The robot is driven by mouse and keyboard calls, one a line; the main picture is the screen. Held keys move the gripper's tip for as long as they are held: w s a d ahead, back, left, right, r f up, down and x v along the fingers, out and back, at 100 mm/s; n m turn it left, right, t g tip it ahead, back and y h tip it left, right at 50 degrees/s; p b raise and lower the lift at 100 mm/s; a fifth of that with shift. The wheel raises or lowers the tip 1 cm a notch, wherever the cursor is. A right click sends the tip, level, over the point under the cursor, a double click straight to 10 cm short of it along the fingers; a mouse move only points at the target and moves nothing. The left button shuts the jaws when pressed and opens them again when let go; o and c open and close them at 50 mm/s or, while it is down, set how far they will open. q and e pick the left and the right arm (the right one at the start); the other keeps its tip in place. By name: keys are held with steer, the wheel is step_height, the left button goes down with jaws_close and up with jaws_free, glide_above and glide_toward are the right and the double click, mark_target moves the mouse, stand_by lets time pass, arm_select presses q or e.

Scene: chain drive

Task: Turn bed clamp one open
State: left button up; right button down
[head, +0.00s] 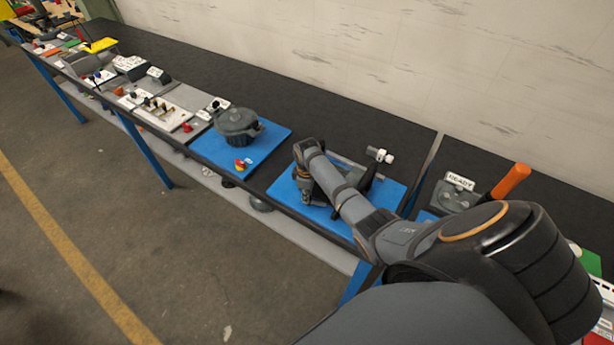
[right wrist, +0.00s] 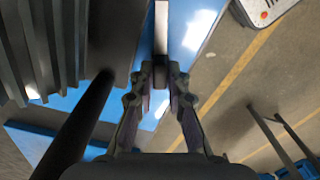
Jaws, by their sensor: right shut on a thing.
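My right arm reaches over the blue mat (head: 283,190) in the middle of the bench. My right gripper (head: 312,196) is low at the left part of this mat, partly hidden by its own wrist. In the right wrist view, its fingers (right wrist: 160,72) are closed on a small dark part (right wrist: 160,80), which I take to be the handle of bed clamp one. Most of that part is hidden between the fingertips, so its turn angle cannot be told. A pale bar (right wrist: 161,28) runs away from the fingertips. My left gripper is out of view.
A dark round housing (head: 238,122) stands on another blue mat to the left. A white-knobbed fitting (head: 380,155) is behind my forearm. A READY sign (head: 460,181) and an orange handle (head: 511,180) are at right. Dark ribbed parts (right wrist: 45,45) lie left of the fingers.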

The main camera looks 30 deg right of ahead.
steer(key=shift+w+d+r+m, duration=0.1)
steer(key=shift+m, duration=1.9)
steer(key=c, duration=1.3)
jaws_free()
steer(key=shift+r, duration=0.15)
step_height(320, 180, up, 12)
steer(key=shift+f, duration=0.2)
